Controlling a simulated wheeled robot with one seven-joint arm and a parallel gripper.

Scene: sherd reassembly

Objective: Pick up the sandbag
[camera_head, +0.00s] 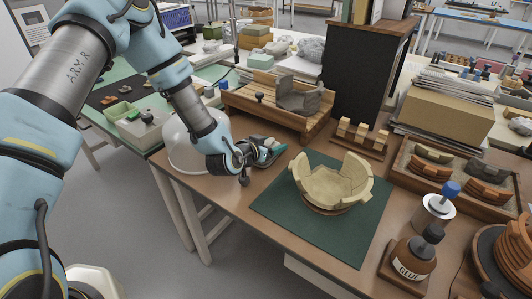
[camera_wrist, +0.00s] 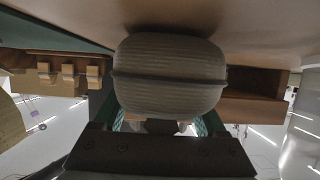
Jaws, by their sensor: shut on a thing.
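The sandbag (camera_wrist: 170,90) is a pale grey, ribbed, rounded bag with a dark band around its middle. It fills the centre of the wrist view, between the teal fingers of my gripper (camera_wrist: 160,122). My gripper is shut on it. In the head view my gripper (camera_head: 268,151) is low over the brown table, left of the green mat and in front of the wooden rack. The sandbag is mostly hidden there by the gripper. A dark shadow lies on the table by the bag; I cannot tell whether they touch.
A partly assembled tan bowl (camera_head: 332,183) stands on the green mat (camera_head: 280,208). A wooden rack (camera_head: 262,112) holding grey pieces is behind my gripper, and a clear dome (camera_head: 181,148) is to its left. A glue bottle (camera_head: 414,258) and sherd tray (camera_head: 400,180) are at right.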

